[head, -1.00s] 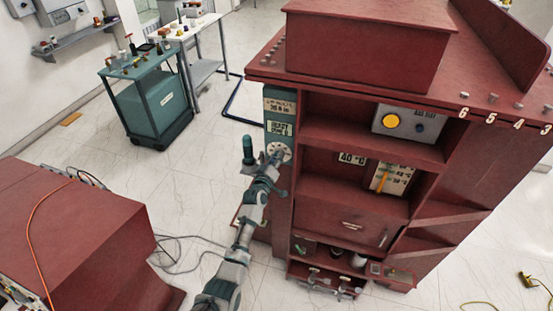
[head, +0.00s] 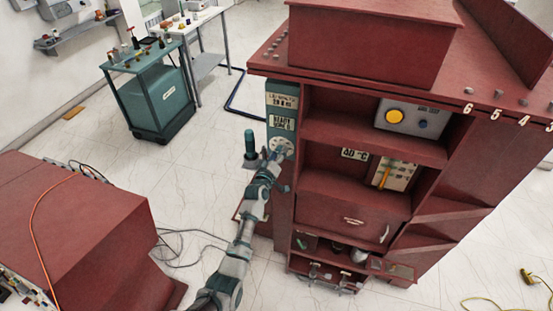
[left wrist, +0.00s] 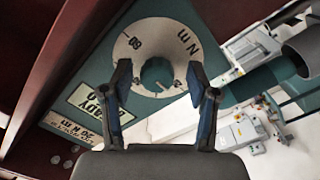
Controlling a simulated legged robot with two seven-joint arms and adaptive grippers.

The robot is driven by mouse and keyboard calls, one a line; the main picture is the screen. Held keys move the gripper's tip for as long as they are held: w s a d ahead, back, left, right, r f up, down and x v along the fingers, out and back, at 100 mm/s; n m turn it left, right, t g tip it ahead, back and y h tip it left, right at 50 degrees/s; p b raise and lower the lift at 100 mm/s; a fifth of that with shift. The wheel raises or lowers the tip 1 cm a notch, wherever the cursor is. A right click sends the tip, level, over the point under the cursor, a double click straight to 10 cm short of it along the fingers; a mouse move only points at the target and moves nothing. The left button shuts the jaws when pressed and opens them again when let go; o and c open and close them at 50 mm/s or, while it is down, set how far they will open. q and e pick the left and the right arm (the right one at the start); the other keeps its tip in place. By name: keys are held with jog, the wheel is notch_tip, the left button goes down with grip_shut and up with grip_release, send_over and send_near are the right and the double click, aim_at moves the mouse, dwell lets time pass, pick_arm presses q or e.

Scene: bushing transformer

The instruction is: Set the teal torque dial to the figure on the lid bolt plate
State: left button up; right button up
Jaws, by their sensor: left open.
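My left gripper (head: 275,156) partly covers the dial in the head view. My right gripper is not in view.
A "READY" label (head: 282,122) sits between plate and dial. A dark teal cylinder (head: 250,143) stands left of the panel, close to my gripper. The red cabinet's shelves (head: 370,145) open to the right. White floor (head: 205,165) is clear to the left.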

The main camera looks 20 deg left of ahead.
pick_arm(q)
jog(key=s, duration=1.1)
jog(key=shift+s+a+f, duration=0.15)
jog(key=shift+s+a, duration=0.15)
jog(key=shift+a, duration=0.15)
jog(key=s+d+f+m+g+b, duration=0.1)
jog(key=s+f+g, duration=0.1)
jog(key=f, duration=0.9)
jog(key=s+d+f+m+g+b, duration=0.1)
jog(key=s+f+g, duration=0.1)
jog(key=f, duration=0.9)
jog(key=s+f+m+g+b, duration=0.1)
jog(key=s+f+m+g, duration=0.15)
jog(key=s+f, duration=0.75)
jog(key=s+f+m+g+b, duration=0.1)
jog(key=s+f+g, duration=0.35)
jog(key=f, duration=0.95)
jog(key=s+a+f+m+g, duration=0.1)
jog(key=s+f, duration=0.6)
jog(key=s, duration=0.7)
jog(key=s+a+f+m+g+b, duration=0.1)
jog(key=s+f, duration=0.6)
jog(key=s, duration=0.7)
jog(key=s+a+f+m+g+y+b, duration=0.1)
jog(key=s+f+m+g, duration=0.2)
jog(key=s+f, duration=0.4)
jog(key=s+g, duration=0.1)
jog(key=s, duration=0.6)
jog(key=shift+a+f, duration=0.3)
jog(key=shift+a, duration=0.05)
